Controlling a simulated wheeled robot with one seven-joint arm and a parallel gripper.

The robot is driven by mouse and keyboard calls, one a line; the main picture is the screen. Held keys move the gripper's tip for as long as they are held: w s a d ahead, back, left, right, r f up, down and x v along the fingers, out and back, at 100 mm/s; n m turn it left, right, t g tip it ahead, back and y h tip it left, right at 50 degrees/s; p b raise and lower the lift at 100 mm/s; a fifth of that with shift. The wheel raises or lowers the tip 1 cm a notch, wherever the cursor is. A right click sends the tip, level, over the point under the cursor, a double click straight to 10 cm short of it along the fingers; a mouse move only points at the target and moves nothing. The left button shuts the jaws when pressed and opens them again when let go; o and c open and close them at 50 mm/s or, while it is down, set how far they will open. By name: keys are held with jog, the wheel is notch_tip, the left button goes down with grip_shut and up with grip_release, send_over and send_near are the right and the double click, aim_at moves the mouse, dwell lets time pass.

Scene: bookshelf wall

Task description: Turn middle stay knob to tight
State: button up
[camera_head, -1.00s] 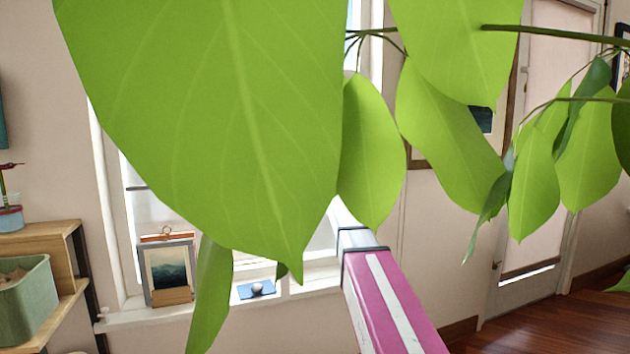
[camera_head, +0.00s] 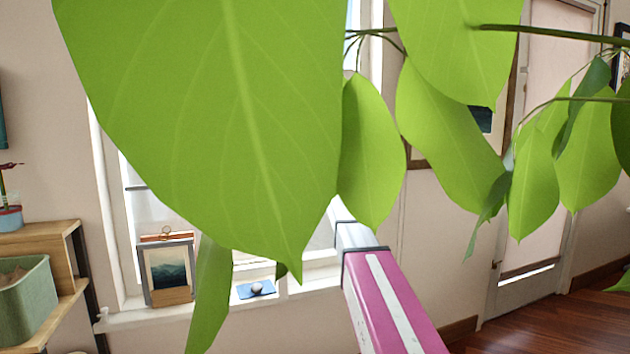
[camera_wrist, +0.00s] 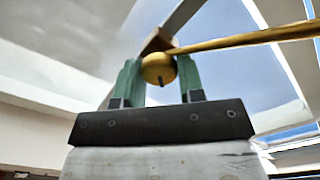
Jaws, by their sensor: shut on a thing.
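The stay knob (camera_wrist: 157,70) is a round brass-coloured ball with a small dark slot or mark, in the upper middle of the wrist view. My gripper (camera_wrist: 159,62) has green fingers, one on each side of the knob, and is shut on it. A brass stay bar (camera_wrist: 245,39) runs from behind the knob to the right edge. I cannot tell from the frames whether the knob is tight or loose. In the head view, big leaves hide the knob and my gripper; only my pink and white arm link shows.
Large green leaves (camera_head: 215,110) hang close before the head camera. Behind them is a window with a white sill (camera_head: 215,308). On it stand a framed mountain picture (camera_head: 168,270) and a blue card (camera_head: 248,290) with a small ball. A green bin (camera_head: 25,300) sits on shelves at left.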

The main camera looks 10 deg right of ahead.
jog(key=m, duration=0.9)
jog(key=shift+f, duration=0.1)
jog(key=shift+m, duration=0.4)
jog(key=o, duration=0.9)
jog(key=v, duration=1.1)
jog(key=shift+w, duration=0.15)
